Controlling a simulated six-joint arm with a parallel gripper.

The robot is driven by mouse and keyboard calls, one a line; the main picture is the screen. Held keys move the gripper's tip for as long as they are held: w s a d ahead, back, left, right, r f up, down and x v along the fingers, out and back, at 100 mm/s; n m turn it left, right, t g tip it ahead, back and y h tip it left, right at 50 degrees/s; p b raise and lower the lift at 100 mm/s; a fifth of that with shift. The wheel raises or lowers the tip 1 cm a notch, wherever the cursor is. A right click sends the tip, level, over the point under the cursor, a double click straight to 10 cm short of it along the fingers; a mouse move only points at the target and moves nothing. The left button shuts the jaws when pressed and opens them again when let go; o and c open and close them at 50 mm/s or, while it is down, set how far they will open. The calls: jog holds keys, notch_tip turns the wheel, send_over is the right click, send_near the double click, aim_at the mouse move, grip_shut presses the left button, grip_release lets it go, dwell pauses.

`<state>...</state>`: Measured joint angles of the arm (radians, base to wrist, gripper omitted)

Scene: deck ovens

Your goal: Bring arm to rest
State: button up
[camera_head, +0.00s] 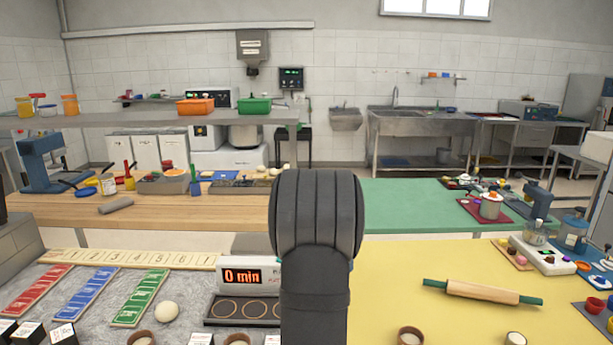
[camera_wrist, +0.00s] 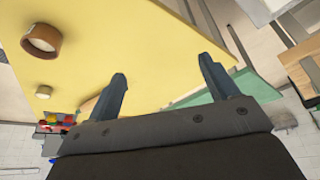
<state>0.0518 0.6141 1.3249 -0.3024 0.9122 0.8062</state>
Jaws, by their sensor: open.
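My arm stands upright in the middle of the head view, in front of the tables; its gripper is hidden there. In the wrist view my gripper (camera_wrist: 163,85) is open, with its two dark blue fingers well apart. Nothing is between the fingers. Behind them lies the yellow tabletop (camera_wrist: 130,30), which also shows in the head view (camera_head: 400,285).
A rolling pin (camera_head: 482,292) with green handles lies on the yellow table. A timer display (camera_head: 243,276) reading 0 min, a dough ball (camera_head: 167,312) and coloured strips (camera_head: 140,298) are left of my arm. A wooden table (camera_head: 200,213) and green table (camera_head: 410,200) stand behind.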

jog(key=shift+s+d+m, duration=0.2)
jog(key=shift+d, duration=0.55)
jog(key=shift+s+d+m, duration=0.15)
jog(key=shift+d+m, duration=0.05)
jog(key=shift+d, duration=0.5)
jog(key=o, duration=0.4)
